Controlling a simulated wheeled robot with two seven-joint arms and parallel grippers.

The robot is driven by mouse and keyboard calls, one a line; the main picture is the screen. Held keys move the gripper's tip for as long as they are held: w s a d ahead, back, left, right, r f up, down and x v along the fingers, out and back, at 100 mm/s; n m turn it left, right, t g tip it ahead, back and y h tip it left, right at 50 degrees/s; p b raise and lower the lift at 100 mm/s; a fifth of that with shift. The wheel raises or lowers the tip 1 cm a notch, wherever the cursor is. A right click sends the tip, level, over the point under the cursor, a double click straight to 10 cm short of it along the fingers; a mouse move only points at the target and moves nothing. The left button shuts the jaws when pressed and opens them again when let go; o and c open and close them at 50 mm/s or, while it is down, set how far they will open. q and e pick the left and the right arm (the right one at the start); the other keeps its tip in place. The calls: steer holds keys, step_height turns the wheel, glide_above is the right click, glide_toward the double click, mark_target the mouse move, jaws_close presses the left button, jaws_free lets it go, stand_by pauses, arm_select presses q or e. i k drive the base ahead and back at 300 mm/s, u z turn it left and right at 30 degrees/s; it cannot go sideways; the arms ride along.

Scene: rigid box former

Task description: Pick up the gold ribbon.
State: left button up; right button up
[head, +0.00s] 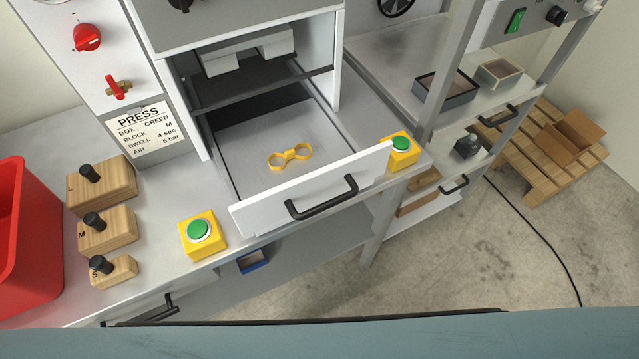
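The gold ribbon (290,156), a small bow-like shape with two loops, lies flat on the grey floor of the open drawer (312,191). The drawer's white front with a black bar handle (322,200) stands between the ribbon and the near side. Nothing covers the ribbon. Neither of my grippers shows in the head view.
A yellow box with a green button (201,233) sits left of the drawer, another (401,149) at its right end. Wooden blocks with black knobs (107,230) and a red bin (24,240) stand left. The press opening (257,85) overhangs the drawer's back.

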mark_target(289, 154)
steer(key=k, duration=1.1)
steer(key=u, duration=0.15)
steer(key=i, duration=0.65)
steer(key=u, duration=0.55)
